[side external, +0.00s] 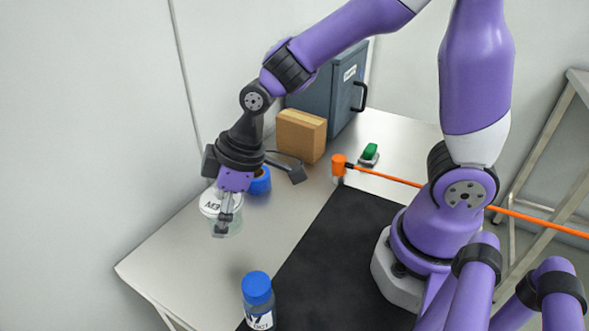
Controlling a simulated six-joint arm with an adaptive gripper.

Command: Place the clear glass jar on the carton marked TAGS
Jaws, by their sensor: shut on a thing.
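The clear glass jar (236,226) has a white lid with dark lettering and is at the left part of the metal table. My gripper (225,218) points down over the jar and is shut on it, with a finger in front of its near side. I cannot tell whether the jar's base touches the table. A brown carton (302,136) stands farther back, to the right of the jar, before the grey cabinet. No TAGS marking is legible on it from this side. Its top looks bare.
A blue-capped bottle (258,300) stands at the front. A grey cabinet (330,95) stands at the back. A black mat (330,255) covers the table's right side.

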